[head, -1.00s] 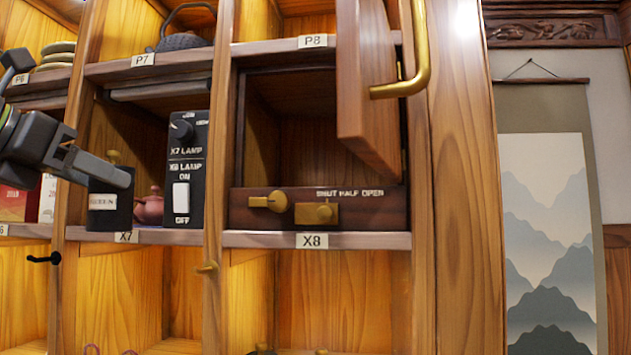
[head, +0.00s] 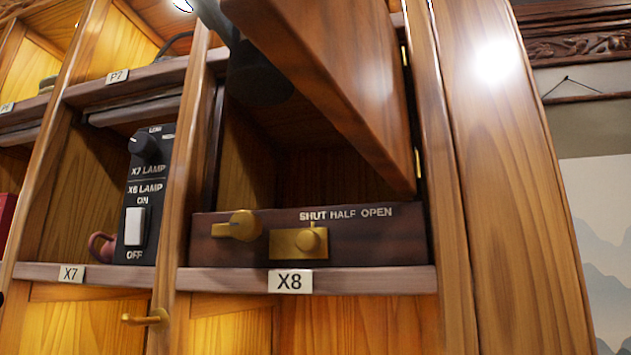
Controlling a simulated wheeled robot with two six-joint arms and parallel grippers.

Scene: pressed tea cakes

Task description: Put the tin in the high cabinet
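The dark tin (head: 262,84) shows its round underside high inside the high cabinet X8, well above the front panel, partly hidden by the open door (head: 345,85). My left gripper's arm (head: 216,18) comes in from the top left and meets the tin; the fingers are hidden, but the tin hangs in the air from it. The cabinet X8 (head: 330,235) has a dark front panel with a brass knob (head: 237,226) and a brass slider marked SHUT, HALF, OPEN (head: 298,242). My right gripper is not in view.
The door stands swung out over the right part of the opening. Left of the cabinet is an upright post, then bay X7 with a black lamp switch box (head: 148,195) and a reddish teapot (head: 102,246). A brass hook (head: 145,317) sticks out below.

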